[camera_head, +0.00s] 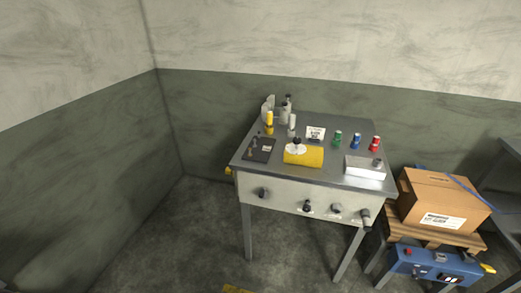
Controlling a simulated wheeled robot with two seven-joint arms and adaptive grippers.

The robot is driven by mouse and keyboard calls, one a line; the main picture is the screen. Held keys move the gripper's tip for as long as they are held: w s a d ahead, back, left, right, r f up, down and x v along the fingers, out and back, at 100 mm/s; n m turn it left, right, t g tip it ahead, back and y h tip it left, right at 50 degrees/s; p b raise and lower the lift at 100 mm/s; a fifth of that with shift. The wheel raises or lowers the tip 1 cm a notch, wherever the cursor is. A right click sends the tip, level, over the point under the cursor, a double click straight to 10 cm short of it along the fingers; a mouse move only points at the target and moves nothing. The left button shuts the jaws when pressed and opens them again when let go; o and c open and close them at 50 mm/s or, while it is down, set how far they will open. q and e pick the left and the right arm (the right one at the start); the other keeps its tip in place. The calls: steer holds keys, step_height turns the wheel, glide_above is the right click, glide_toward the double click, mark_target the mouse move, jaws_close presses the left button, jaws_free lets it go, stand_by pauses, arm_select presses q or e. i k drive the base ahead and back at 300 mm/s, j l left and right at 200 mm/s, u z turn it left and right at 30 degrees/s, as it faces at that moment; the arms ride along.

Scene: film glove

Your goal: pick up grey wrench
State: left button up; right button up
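I cannot make out a grey wrench for certain in the head view; the items on the table are small. The grey-topped metal table (323,165) stands against the back wall. On it lie a dark flat plate (264,155) with small fittings, a yellow block (303,158) with a white and dark piece on top, and a silver box (364,168) with a small dark item on it. Neither of my grippers is in view.
Grey and white bottles (285,114) and a yellow one (269,122) stand at the table's back left. Small green (337,138), blue (356,141) and red (375,143) containers stand at right. A cardboard box (440,200) sits right of the table. Floor at left is clear.

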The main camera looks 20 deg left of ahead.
mark_target(292, 117)
steer(key=i+j, duration=0.15)
steer(key=j, duration=0.2)
steer(key=i+j, duration=0.2)
steer(key=j, duration=0.15)
steer(key=i+j, duration=0.15)
steer(key=j, duration=0.15)
steer(key=i+j, duration=0.15)
steer(key=j, duration=0.2)
steer(key=i+l, duration=0.75)
steer(key=i, duration=0.1)
